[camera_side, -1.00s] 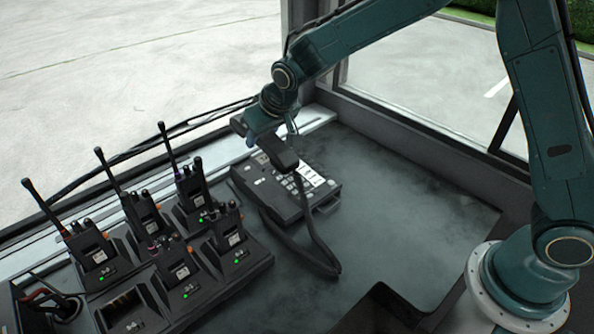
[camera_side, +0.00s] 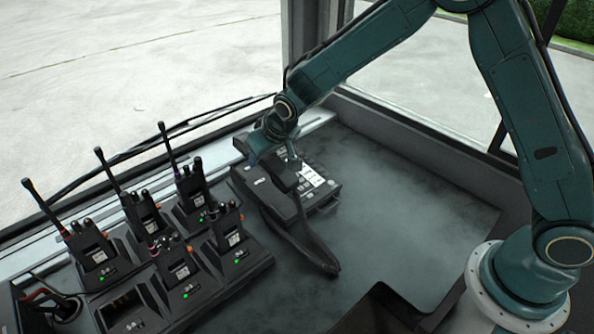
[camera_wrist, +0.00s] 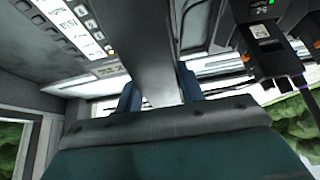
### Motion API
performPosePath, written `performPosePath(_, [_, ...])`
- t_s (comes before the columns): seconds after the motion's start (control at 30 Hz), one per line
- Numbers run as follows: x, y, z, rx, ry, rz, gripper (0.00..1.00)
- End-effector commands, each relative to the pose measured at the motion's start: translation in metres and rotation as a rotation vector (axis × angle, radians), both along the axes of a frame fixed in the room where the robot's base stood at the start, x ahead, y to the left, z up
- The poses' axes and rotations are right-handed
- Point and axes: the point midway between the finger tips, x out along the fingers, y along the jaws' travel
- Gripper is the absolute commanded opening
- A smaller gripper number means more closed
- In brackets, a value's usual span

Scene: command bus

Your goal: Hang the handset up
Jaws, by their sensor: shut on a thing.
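The dark handset (camera_side: 282,180) is low over the phone base (camera_side: 318,192), along the keypad's left side. Whether it touches the base is hard to tell. My gripper (camera_side: 272,158) is shut on its upper part. In the wrist view the handset (camera_wrist: 148,50) is a dark bar running between the two blue fingers of my gripper (camera_wrist: 160,92). The base has a white label panel and keys, which also show at the upper left of the wrist view (camera_wrist: 85,30). A dark curved length, perhaps the cord, runs from the handset towards the front right.
Several handheld radios (camera_side: 178,265) stand in chargers to the left, with tall antennas. One front charger slot (camera_side: 122,308) is empty. The grey desk (camera_side: 395,215) is clear to the right of the base. A window ledge runs behind.

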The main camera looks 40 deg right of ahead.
Motion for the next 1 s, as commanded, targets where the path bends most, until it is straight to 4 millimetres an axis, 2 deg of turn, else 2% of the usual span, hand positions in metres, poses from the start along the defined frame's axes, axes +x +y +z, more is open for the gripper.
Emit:
performPosePath(0.7, [0.0, 0.0, -0.05, 0.001, 0.0, -0.001, 0.07])
performPosePath(1.0, [0.0, 0.0, -0.064, 0.001, -0.001, -0.001, 0.07])
